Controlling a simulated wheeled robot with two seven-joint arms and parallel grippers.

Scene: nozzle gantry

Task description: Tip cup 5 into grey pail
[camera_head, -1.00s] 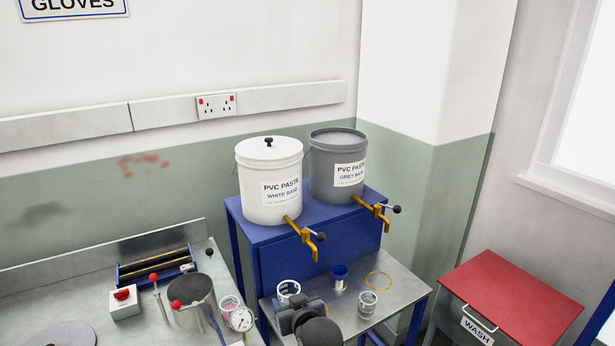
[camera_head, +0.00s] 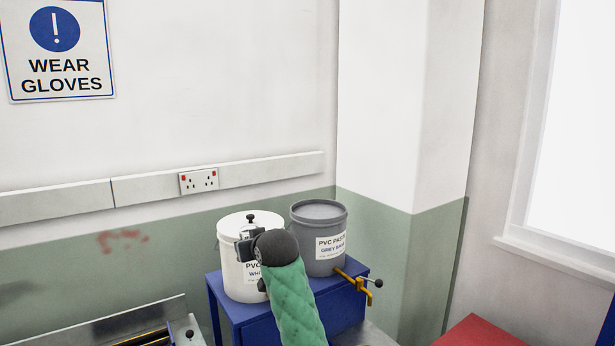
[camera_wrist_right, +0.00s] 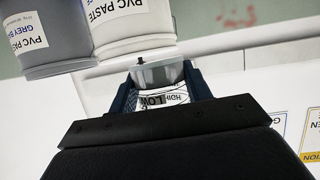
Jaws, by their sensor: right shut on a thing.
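The grey pail (camera_head: 305,230), labelled PVC paste grey base, stands on a blue stand; it also shows at the upper left of the right wrist view (camera_wrist_right: 68,38). My right gripper (camera_head: 250,258) is raised in front of the white pail, left of the grey pail. In the right wrist view it is shut on a cup (camera_wrist_right: 158,74) with a pale grey upper part. Dark lettering shows between the fingers; the cup's number is not readable. My green-sleeved right arm hides part of the white pail. My left gripper is out of view.
The white pail (camera_head: 228,262) with a knobbed lid stands beside the grey one on the blue stand (camera_head: 345,309). A red lid (camera_head: 480,333) is at the lower right.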

